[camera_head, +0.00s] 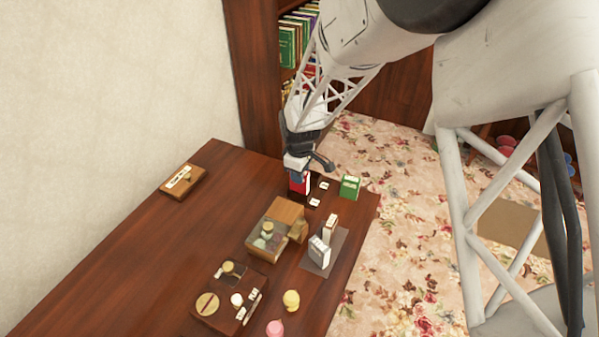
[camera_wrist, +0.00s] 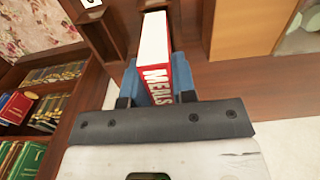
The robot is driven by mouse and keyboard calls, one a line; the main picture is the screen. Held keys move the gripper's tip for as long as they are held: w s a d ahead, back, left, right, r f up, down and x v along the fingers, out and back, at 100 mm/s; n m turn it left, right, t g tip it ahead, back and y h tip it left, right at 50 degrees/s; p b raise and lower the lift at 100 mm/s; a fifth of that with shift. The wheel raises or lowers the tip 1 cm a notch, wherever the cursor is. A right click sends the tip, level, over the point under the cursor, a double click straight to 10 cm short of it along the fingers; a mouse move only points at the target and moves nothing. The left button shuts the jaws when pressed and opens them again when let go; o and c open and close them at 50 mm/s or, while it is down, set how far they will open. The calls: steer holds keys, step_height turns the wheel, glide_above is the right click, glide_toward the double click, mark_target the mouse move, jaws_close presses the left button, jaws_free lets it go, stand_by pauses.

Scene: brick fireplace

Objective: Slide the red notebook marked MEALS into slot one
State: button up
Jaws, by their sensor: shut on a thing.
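The red notebook (camera_head: 300,183) is in my gripper (camera_head: 297,172) at the far end of the table. In the wrist view the notebook (camera_wrist: 156,58) shows white page edges and a red spine with MEALS on it. The blue finger pads of my gripper (camera_wrist: 158,88) close on its two sides. A dark wooden rack (camera_head: 327,194) with small white labels lies just right of and below the notebook in the head view. Dark dividers (camera_wrist: 101,35) and part of a label show in the wrist view. I cannot tell whether the notebook touches the rack.
A green book (camera_head: 349,187) stands at the rack's right end. A box with a clear top (camera_head: 270,232), white items on a grey mat (camera_head: 340,240), a tray (camera_head: 215,318) and yellow and pink pieces stand nearer. The table's left part is mostly clear.

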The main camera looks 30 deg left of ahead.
steer(key=shift+f, duration=1.5)
steer(key=o, duration=1)
steer(key=shift+r, duration=0.1)
steer(key=shift+r, duration=3.8)
